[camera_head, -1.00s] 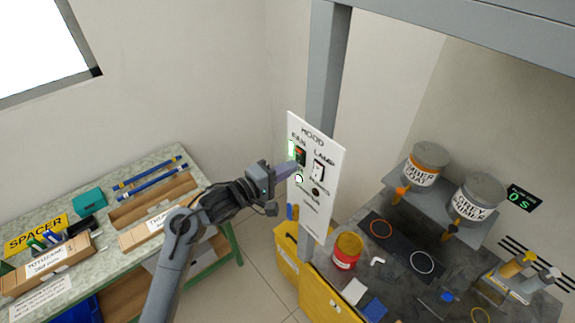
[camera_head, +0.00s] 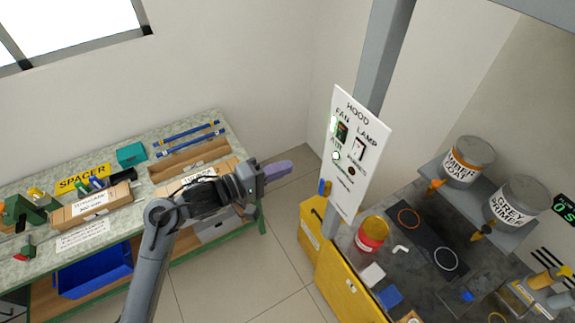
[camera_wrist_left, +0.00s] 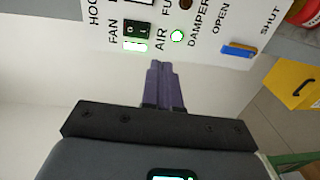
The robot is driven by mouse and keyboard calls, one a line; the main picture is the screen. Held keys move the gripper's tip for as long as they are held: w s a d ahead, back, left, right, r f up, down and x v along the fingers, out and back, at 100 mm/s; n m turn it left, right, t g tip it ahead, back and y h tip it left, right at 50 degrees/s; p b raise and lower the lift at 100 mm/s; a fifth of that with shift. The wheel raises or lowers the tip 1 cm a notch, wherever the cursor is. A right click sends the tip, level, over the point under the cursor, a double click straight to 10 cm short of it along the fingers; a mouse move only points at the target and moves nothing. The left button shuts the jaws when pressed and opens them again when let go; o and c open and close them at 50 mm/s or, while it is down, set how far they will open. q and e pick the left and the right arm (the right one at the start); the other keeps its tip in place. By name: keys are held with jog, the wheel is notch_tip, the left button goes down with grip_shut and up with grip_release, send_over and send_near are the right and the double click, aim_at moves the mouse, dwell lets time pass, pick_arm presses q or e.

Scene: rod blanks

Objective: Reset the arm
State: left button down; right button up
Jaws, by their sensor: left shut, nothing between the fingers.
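My left gripper (camera_head: 279,170) reaches in from the left in the head view, its purple fingers shut and empty in open air. It is to the left of the white hood panel (camera_head: 350,190) and apart from it. In the left wrist view the shut fingers (camera_wrist_left: 160,80) point toward the panel (camera_wrist_left: 210,15), below the fan switch (camera_wrist_left: 137,29). The fan switch also shows in the head view (camera_head: 342,132), with a lit green strip beside it. My right gripper is not in view.
A green-framed bench (camera_head: 60,221) with boxes, blue rods and a blue bin (camera_head: 95,270) stands at left. At right, a dark counter (camera_head: 425,290) holds a red-and-yellow can (camera_head: 371,236) and several small items. A grey post (camera_head: 385,60) rises behind the panel. Floor between is clear.

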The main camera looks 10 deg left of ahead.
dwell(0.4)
pick_arm(q)
jog(key=s+f+n+y+p, duration=0.3)
jog(key=s+f+y, duration=0.1)
jog(key=s+f, duration=1.2)
jog(key=s+a+f+m+g+y, duration=0.1)
jog(key=s+a+m+g+y, duration=0.6)
jog(key=s+a+m, duration=0.5)
jog(key=s+a+y, duration=0.1)
jog(key=s+y, duration=0.1)
jog(key=s, duration=0.1)
jog(key=shift+a+f+m, duration=0.2)
jog(key=shift+m, duration=0.2)
